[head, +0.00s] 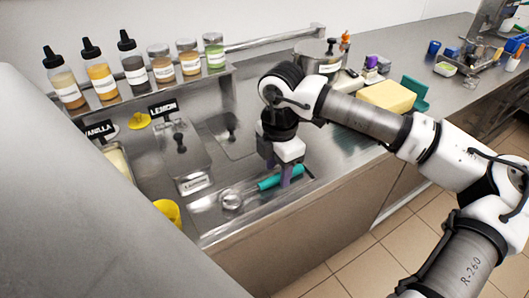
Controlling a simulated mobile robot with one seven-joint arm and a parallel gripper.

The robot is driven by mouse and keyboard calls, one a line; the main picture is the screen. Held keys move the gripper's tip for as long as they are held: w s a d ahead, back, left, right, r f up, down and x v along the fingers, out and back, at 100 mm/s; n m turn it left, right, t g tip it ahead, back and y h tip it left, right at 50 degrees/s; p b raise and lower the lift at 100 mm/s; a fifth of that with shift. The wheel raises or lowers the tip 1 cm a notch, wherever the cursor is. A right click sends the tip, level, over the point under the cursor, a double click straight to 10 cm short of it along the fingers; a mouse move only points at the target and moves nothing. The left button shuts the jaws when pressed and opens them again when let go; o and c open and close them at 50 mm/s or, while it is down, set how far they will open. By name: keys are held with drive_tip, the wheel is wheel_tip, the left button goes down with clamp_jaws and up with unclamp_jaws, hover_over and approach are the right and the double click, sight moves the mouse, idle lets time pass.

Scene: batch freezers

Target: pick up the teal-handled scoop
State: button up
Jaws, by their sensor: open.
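The teal-handled scoop (265,184) lies in a shallow steel tray at the counter's front edge. Its round metal head (231,199) points left and its teal handle points right. My gripper (280,173) points down at the handle and is open. One purple finger crosses in front of the handle, hiding a strip of it. The other finger shows only partly, behind the handle. I cannot tell whether either finger touches the handle.
A lidded well with a LEMON sign (163,108) is left of the gripper. A yellow cup (168,211) stands at the front left. Bottles and jars (163,63) line a back shelf. A yellow block (388,97) and a lidded steel pot (316,57) are behind my arm.

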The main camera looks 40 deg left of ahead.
wheel_tip(320, 180, down, 2)
drive_tip(key=shift+c, duration=0.2)
clamp_jaws()
drive_tip(key=shift+r, duration=0.1)
